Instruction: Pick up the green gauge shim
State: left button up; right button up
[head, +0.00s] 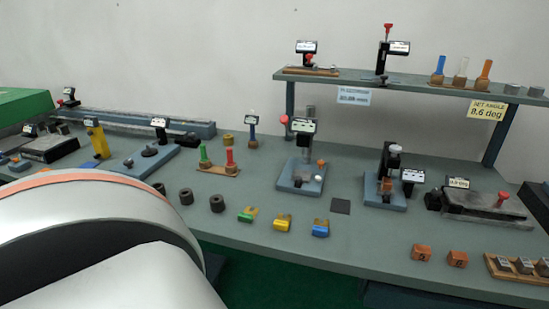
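The green gauge shim (247,215) lies flat on the grey-green workbench near its front edge. It has a green body with a small tan or yellow forked end. A similar yellow piece (282,223) and a blue piece (320,229) lie in a row to its right, with small gaps between them. Nothing covers the green shim. Neither of my grippers is in view. A large white link of my arm fills the lower left and hides part of the bench there.
Several dark round pieces (217,203) lie left of the green shim. A board with green and red handles (219,169) stands behind it, and a blue-based gauge stand (302,175) stands behind right. A dark square pad (341,207) and orange blocks (421,253) lie right.

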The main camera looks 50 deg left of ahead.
aim_at(247, 216)
jog(key=u, duration=1.5)
